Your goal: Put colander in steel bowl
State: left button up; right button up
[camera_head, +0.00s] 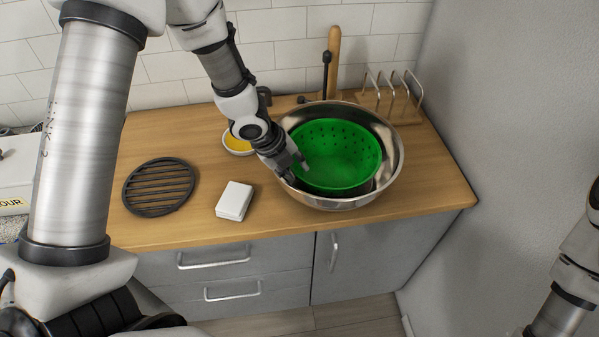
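The green colander (345,160) sits inside the steel bowl (392,168) on the wooden counter, a little tilted, with its perforated wall showing. The bowl's shiny rim shows around it. My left gripper (298,168) is at the colander's left rim, over the bowl's left edge. I cannot tell whether its fingers are closed on the rim or apart from it. My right arm shows at the lower right edge of the view, and its gripper is out of view.
A round black trivet (158,187) and a white box (234,200) lie on the counter's left part. A small bowl with yellow contents (238,143) stands behind my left gripper. A wire rack (392,92) is behind the bowl, and a grey wall (500,110) stands at the right.

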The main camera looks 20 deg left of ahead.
pick_arm(q)
jog(key=p+v, duration=0.2)
jog(key=v, duration=0.6)
jog(key=shift+s+r+p, duration=0.2)
jog(key=shift+r+p, duration=0.05)
jog(key=shift+p, duration=0.15)
jog(key=shift+f, duration=0.1)
